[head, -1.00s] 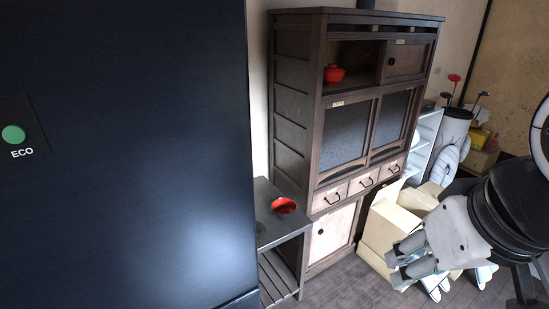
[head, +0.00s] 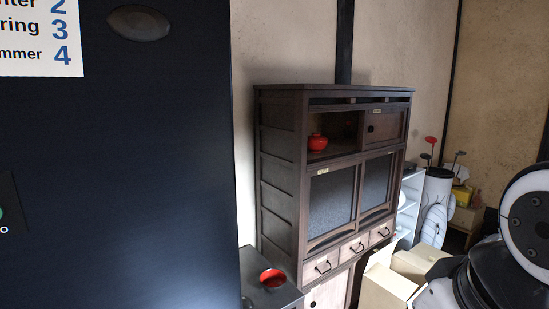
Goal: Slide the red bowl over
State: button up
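A red bowl (head: 272,279) with a dark rim sits on the small dark side table (head: 254,262) at the bottom, left of the cabinet. A second red bowl (head: 317,143), which seems to have a lid, stands on the open upper shelf of the dark wooden cabinet (head: 282,175). My arm reaches in at the lower right, well apart from both bowls. The fingers of my gripper are below the picture's edge, so their state is hidden.
A large dark panel (head: 130,170) fills the left side. Cardboard boxes (head: 385,285) stand in front of the cabinet's right end.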

aim_at(316, 148)
jog(key=i+l+u, duration=0.15)
jog(key=i+l, duration=0.15)
jog(key=i+l+u, duration=0.15)
jog(key=i+l, duration=0.2)
jog(key=i+l+u, duration=0.15)
jog(key=i+l, duration=0.2)
jog(key=i+l+u, duration=0.15)
jog(key=i+l, duration=0.15)
jog(key=l, duration=0.15)
jog(key=i+l+u, duration=0.2)
jog(key=l, duration=0.25)
jog(key=i+l+u, duration=0.15)
jog(key=i+l, duration=0.15)
jog(key=l, duration=0.2)
